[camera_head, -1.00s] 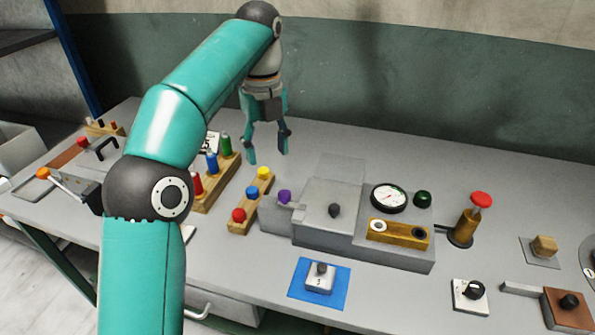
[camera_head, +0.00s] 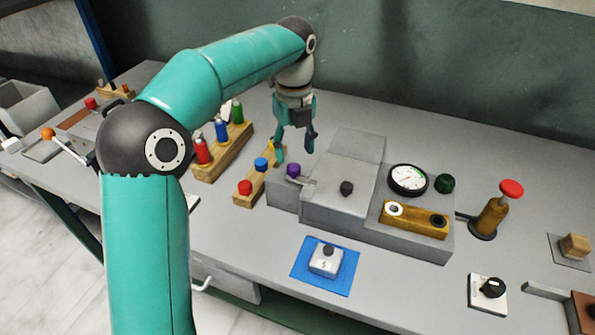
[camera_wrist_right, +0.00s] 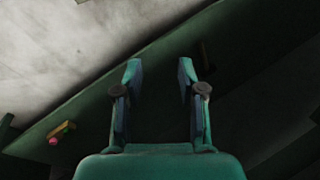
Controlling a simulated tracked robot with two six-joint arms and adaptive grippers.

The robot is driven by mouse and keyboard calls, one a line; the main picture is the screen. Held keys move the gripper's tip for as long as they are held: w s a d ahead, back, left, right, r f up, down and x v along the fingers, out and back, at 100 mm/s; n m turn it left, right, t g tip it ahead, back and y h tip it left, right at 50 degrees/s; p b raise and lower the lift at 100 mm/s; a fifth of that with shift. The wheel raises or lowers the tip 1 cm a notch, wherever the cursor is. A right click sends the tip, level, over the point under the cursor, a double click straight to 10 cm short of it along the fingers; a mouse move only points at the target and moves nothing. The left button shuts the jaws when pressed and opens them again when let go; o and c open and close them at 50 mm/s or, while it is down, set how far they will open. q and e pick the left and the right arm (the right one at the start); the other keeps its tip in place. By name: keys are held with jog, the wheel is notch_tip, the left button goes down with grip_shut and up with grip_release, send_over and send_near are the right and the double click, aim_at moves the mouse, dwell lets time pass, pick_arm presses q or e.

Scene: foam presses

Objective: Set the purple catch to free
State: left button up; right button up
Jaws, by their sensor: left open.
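The purple catch (camera_head: 293,170) is a small purple knob at the left end of the grey press housing (camera_head: 330,208), beside a short grey lever. My left gripper (camera_head: 294,158) points down just above and behind the purple catch, its fingers apart with nothing between them. The fingertips look close to the knob, but I cannot tell whether they touch it. My right gripper (camera_wrist_right: 160,85) shows in the right wrist view with its fingers apart and empty. It is away from the press.
A wooden block with red and blue buttons (camera_head: 252,180) stands left of the press. A rack of coloured cylinders (camera_head: 222,152) is further left. A gauge (camera_head: 408,180), a brass block (camera_head: 415,219) and a red-topped plunger (camera_head: 490,212) are to the right. A weight sits on a blue mat (camera_head: 343,280) in front.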

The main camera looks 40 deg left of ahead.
aim_at(294, 166)
pick_arm(q)
notch_tip(294, 166, down, 6)
jog(key=shift+r, duration=0.1)
jog(key=shift+c, duration=0.3)
grip_shut()
